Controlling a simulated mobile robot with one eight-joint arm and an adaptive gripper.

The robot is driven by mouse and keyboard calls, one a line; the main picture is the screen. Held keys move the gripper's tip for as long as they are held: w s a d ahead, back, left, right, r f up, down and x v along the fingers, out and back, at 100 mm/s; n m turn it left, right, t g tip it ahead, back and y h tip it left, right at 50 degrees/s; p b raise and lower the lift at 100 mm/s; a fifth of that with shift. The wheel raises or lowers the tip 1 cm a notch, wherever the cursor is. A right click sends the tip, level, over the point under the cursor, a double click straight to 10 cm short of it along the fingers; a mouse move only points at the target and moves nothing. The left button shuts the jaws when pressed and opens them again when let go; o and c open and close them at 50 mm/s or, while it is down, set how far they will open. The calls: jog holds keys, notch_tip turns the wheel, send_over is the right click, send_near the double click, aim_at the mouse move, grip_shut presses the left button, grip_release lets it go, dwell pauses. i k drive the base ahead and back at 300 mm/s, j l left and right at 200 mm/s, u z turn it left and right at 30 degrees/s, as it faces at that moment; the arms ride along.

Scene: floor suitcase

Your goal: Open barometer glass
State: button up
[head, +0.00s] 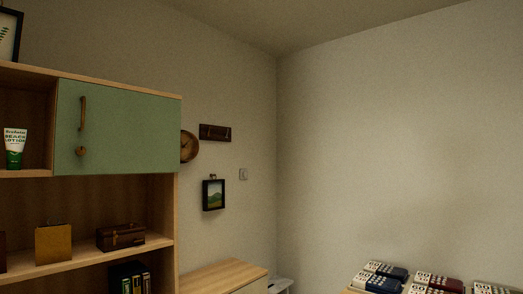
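A round dial in a brown wooden rim (189,147) hangs on the wall just right of the green cabinet door. It looks like a barometer or a clock; it is too small to tell which. The shelf unit's edge hides its left side. I cannot tell whether its glass is open or shut. My gripper is not in view.
A wooden shelf unit (177,215) with a shut green door (120,128) fills the left. A dark hook rack (215,132), framed picture (213,194) and switch (243,174) are on the wall. A low wooden cabinet (225,274) stands below; boxes (437,283) lie at lower right.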

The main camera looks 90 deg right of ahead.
aim_at(188, 155)
jog(key=z, duration=2.35)
jog(key=i+l, duration=0.25)
jog(key=i, duration=0.2)
jog(key=i+l, duration=0.25)
jog(key=i, duration=0.25)
jog(key=i+l, duration=0.25)
jog(key=i, duration=0.2)
jog(key=i+l, duration=0.25)
jog(key=i, duration=0.2)
